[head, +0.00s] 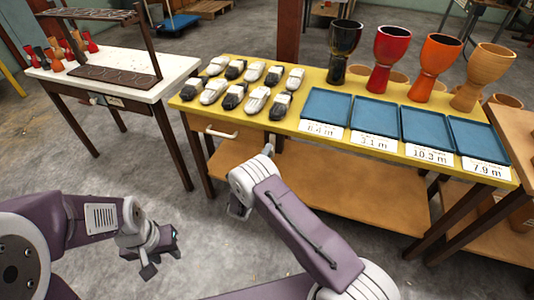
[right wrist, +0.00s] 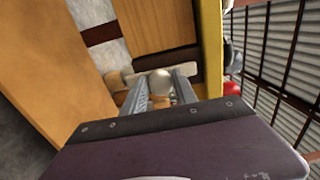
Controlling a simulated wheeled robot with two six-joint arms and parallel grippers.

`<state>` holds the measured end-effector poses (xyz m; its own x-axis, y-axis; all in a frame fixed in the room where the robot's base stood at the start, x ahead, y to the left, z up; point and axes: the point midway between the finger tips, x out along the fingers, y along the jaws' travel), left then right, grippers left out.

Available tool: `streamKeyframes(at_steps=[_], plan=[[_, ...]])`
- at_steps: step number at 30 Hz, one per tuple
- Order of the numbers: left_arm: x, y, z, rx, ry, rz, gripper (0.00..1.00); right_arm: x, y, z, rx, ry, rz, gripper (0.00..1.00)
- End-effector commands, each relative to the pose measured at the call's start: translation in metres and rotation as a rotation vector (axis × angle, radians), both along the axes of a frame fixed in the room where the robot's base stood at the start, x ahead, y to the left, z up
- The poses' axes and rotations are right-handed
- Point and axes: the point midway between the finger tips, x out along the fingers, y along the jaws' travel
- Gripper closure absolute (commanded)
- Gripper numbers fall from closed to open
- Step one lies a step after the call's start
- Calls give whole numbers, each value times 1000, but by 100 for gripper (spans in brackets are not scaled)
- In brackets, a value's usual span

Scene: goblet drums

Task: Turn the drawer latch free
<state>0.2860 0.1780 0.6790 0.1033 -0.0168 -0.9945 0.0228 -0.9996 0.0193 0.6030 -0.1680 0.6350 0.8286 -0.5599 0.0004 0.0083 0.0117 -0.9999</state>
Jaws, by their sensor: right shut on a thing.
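The drawer (head: 208,128) sits under the left end of the yellow table (head: 190,103), with a pale bar handle (head: 222,134) on its front. My right arm reaches to the table's front edge; its gripper is mostly hidden behind the arm in the head view. In the right wrist view, my right gripper (right wrist: 162,88) is shut on a small part with a pale round knob (right wrist: 160,79), which I take for the latch. How far the latch is turned cannot be told. My left gripper (head: 162,254) is open and empty, over the floor at lower left.
Several black-and-white shakers (head: 257,100) and blue trays (head: 376,116) with number cards lie on the tabletop. Goblet drums (head: 389,58) stand behind the trays. A lower wooden shelf (head: 340,190) runs beneath. A white table (head: 150,66) stands at left. The floor between is clear.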

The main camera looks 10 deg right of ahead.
Motion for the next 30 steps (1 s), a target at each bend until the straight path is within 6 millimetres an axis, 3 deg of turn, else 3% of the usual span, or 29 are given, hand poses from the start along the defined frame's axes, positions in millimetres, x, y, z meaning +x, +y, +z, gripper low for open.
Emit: streamKeyframes(at_steps=[17, 18, 20, 30], plan=[[0, 0, 1, 0, 0, 0, 64, -1, 0, -2, -25, 20, 1, 100], [0, 0, 1, 0, 0, 0, 64, -1, 0, -2, -25, 20, 1, 60], [0, 0, 1, 0, 0, 0, 64, -1, 0, -2, -25, 20, 1, 46], [0, 0, 3, 0, 0, 0, 64, -3, 2, 0, -24, 18, 1, 46]])
